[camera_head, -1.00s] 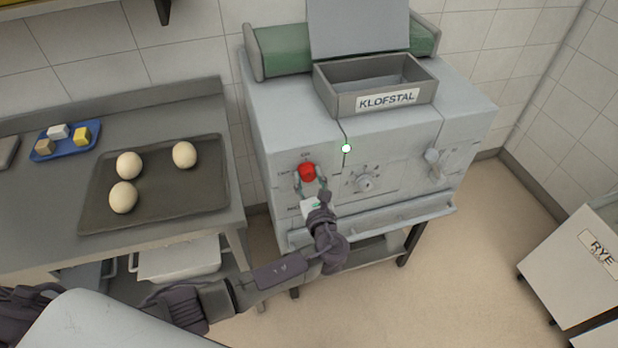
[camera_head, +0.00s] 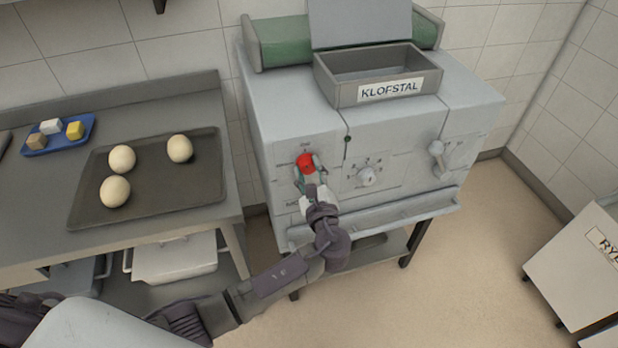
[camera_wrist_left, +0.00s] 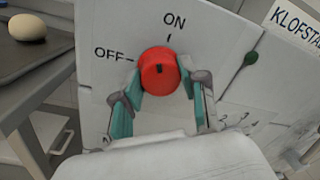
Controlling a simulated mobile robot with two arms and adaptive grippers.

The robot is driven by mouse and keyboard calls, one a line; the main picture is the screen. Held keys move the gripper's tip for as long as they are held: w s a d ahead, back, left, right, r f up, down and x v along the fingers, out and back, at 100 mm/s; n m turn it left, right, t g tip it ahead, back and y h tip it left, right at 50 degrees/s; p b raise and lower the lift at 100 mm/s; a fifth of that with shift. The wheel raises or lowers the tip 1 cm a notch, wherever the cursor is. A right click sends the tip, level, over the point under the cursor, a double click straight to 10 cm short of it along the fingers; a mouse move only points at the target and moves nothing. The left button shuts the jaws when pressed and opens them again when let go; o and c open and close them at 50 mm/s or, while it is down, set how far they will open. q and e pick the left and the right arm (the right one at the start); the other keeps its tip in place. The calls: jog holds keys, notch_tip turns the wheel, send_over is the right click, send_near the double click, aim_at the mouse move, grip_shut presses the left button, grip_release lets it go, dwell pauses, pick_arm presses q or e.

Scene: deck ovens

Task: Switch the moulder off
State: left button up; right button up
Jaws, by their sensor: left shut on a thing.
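The moulder (camera_head: 400,130) is a pale grey machine with a hopper marked KLOFSTAL. On its front is a round red switch (camera_head: 306,161), with ON and OFF lettered around it in the left wrist view. My left gripper (camera_head: 309,172) is shut on the red switch (camera_wrist_left: 160,73), its teal fingertips on either side. A short black mark shows on the switch's face; I cannot tell exactly which label it points at. The small lamp (camera_head: 347,139) right of the switch is dark green, also in the left wrist view (camera_wrist_left: 251,57). My right gripper is out of view.
A numbered dial (camera_head: 366,176) and a grey lever (camera_head: 438,158) are further right on the panel. A ledge (camera_head: 390,217) runs below. To the left, a dark tray (camera_head: 150,203) with three dough balls lies on a counter.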

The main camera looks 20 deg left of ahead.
pick_arm(q)
jog(key=n+b, duration=0.3)
jog(key=b, duration=0.1)
jog(key=n+b, duration=0.4)
jog(key=n+y+b, duration=0.1)
jog(key=n+b, duration=0.3)
jog(key=shift+f+b, duration=0.25)
jog(key=shift+b, duration=0.15)
jog(key=shift+r+n+b, duration=0.2)
jog(key=shift+n+b, duration=1.05)
jog(key=shift+n, duration=0.15)
jog(key=o, duration=1.1)
jog(key=shift+o, duration=0.2)
